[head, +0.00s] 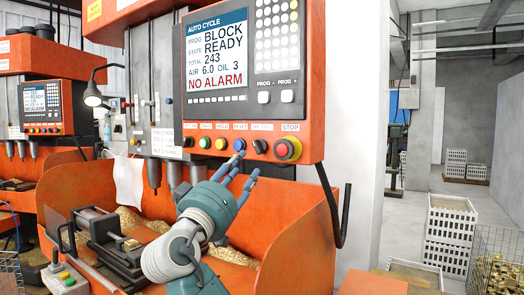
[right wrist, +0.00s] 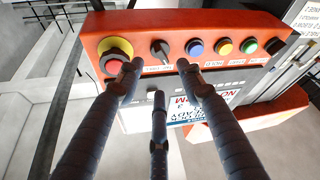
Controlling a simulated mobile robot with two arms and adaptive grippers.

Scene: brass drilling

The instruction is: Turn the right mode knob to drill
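The right machine's orange control panel (head: 313,120) carries a black knob (head: 260,146) between the blue button and the red-and-yellow stop button. The knob shows in the right wrist view (right wrist: 160,50) with its grip bar slightly tilted; its label is too small to read. My right gripper (head: 246,167) is in front of and below the panel's button row. In the right wrist view its three fingers (right wrist: 158,70) are spread and empty, with two tips to either side below the knob and the third lower down. I cannot tell whether any finger touches the panel. My left gripper is not in view.
The stop button (right wrist: 115,52) sits close beside the knob, near one fingertip; the blue button (right wrist: 195,47) is near another. A screen (head: 218,55) above reads NO ALARM. A black hooked bar (head: 338,205) hangs right of the panel. An orange chip tray (head: 300,235) lies below.

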